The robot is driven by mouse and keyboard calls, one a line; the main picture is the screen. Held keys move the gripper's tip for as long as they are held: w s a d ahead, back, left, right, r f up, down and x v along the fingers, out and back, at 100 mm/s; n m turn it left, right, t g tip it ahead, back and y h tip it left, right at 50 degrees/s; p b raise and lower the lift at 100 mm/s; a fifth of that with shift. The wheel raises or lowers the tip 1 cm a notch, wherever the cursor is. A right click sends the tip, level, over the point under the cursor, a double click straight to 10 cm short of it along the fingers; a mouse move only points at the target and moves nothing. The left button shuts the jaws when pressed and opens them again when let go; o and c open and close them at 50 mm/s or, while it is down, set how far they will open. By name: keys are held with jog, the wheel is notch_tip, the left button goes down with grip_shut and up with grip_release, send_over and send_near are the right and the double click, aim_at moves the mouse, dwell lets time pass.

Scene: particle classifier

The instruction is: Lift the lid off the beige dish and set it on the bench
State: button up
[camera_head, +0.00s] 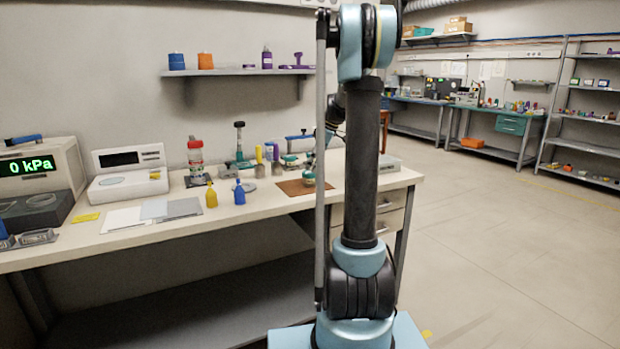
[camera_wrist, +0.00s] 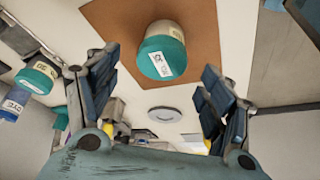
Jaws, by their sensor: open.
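A small beige dish (camera_wrist: 166,30) with a teal lid (camera_wrist: 155,58) stands on a brown mat (camera_wrist: 205,20) in the wrist view. The lid is on the dish, and both bear white labels. In the head view the lidded dish (camera_head: 308,178) is small, on the brown mat (camera_head: 294,189) near the bench's right end. My gripper (camera_wrist: 158,88) is open and empty. Its fingers are spread to either side below the dish in the wrist picture, apart from it.
Another teal-lidded container (camera_wrist: 38,76) lies left in the wrist view. A grey disc (camera_wrist: 165,114) is below the dish. On the bench (camera_head: 150,238) stand a yellow bottle (camera_head: 211,196), a blue bottle (camera_head: 239,193) and a balance (camera_head: 128,180). Bare bench shows in front of the bottles.

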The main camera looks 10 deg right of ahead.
aim_at(310, 172)
jog(key=shift+x, duration=1.6)
jog(key=shift+d, duration=0.1)
jog(key=c, duration=1.1)
jog(key=shift+o, duration=0.2)
